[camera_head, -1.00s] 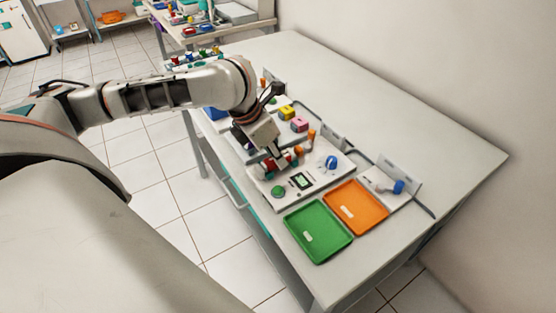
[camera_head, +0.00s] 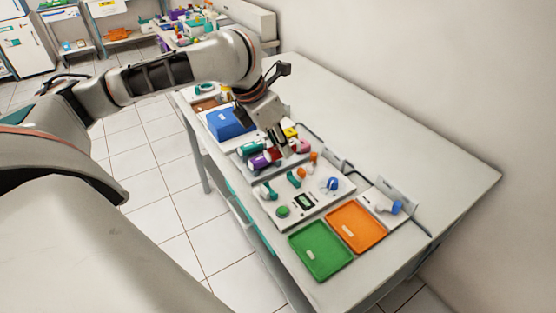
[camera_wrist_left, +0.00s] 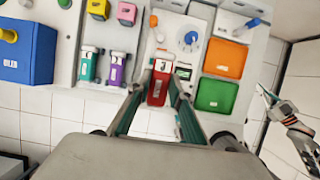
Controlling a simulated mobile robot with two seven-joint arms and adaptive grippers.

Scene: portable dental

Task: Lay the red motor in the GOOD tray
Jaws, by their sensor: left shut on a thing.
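My left gripper (camera_head: 279,147) is shut on the red motor and holds it above the bench. In the left wrist view the red motor (camera_wrist_left: 158,86) sits between the fingers of the left gripper (camera_wrist_left: 160,82), with a pale end towards the bench. A green tray (camera_head: 320,249) and an orange tray (camera_head: 356,226) lie empty at the near right end of the bench; I cannot read which label says GOOD. Both trays lie to the right of the gripper. What seems to be my right gripper (camera_wrist_left: 277,103) shows at the right edge of the wrist view; its jaws are unclear.
A white test panel (camera_head: 331,198) with a blue dial (camera_head: 332,184) and a green button (camera_head: 282,211) lies between gripper and trays. A blue bin (camera_head: 228,123) stands farther left.

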